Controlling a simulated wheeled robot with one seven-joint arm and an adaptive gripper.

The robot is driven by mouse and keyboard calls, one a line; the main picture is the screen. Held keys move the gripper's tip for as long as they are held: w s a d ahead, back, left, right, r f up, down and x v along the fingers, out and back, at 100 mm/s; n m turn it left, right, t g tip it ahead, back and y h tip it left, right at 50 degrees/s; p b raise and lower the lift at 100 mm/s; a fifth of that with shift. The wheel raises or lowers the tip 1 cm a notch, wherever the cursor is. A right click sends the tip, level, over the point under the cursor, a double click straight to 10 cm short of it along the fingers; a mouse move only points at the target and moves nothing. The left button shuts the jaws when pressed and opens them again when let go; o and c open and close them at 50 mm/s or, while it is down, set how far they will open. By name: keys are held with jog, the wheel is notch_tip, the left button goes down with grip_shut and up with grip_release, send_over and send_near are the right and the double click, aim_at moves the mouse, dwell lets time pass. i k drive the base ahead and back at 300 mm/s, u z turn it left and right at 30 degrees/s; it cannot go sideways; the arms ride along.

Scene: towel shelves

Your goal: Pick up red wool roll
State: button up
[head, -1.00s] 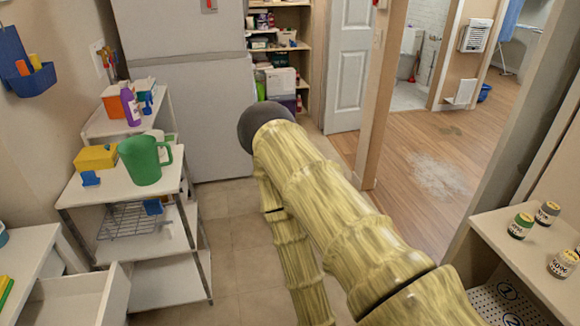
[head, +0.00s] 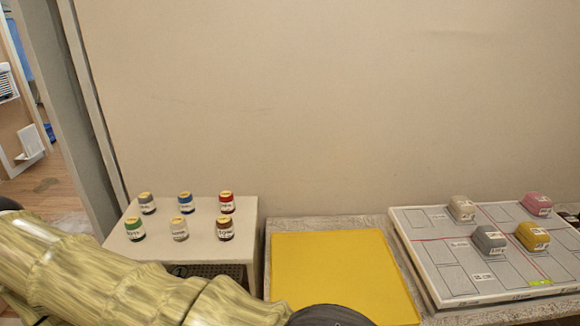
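Several small labelled rolls with yellow tops stand upright in two rows on a white shelf unit (head: 190,250) at the lower left of the head view. A red roll (head: 226,203) stands at the right end of the back row. A dark red-brown roll (head: 225,230) stands in front of it. A blue roll (head: 185,203) and a grey roll (head: 147,204) share the back row. A green roll (head: 135,230) and a whitish roll (head: 179,230) share the front row. My arm crosses the lower left, in front of the shelf unit. My gripper is not in view.
A yellow panel (head: 340,270) lies on a low surface to the right of the shelf unit. Further right, a white marked board (head: 480,270) holds several small blocks. A bare beige wall (head: 300,100) stands behind. A doorway edge is at the far left.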

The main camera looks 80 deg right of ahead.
aim_at(227, 199)
jog(key=z, duration=1.95)
jog(key=k, duration=1)
jog(key=u, duration=1.25)
jog(key=i, duration=1.05)
jog(key=z, duration=1.2)
